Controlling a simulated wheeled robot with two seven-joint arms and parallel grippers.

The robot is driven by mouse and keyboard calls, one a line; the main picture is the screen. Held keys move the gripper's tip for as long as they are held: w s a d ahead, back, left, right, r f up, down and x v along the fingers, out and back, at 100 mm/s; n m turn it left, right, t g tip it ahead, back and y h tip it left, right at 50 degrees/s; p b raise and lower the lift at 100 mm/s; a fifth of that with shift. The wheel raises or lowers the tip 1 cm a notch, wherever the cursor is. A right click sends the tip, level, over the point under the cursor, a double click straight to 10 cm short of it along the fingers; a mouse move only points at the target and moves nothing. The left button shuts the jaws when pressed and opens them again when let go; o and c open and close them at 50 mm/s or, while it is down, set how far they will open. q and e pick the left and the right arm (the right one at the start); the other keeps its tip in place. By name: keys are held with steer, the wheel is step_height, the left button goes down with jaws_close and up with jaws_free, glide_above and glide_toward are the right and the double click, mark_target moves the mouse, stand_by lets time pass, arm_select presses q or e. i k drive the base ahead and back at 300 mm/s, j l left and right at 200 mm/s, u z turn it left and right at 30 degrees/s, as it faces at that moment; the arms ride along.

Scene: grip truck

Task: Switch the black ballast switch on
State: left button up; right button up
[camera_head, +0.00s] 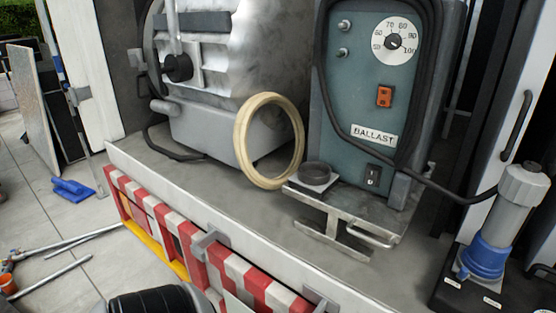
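The black ballast switch (372,176) is a small rocker low on the front of the grey-green ballast box (350,90), just below the white "BALLAST" label (374,136). It has a small white mark on its face. It is too small to tell which way it is tipped. Nothing covers it. Neither of my grippers is in view.
An orange switch (384,96) and a white dial (395,41) are higher on the box. A black cable (322,75) runs around its front.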

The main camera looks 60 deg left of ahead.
mark_target(372, 175)
steer(key=u, duration=1.45)
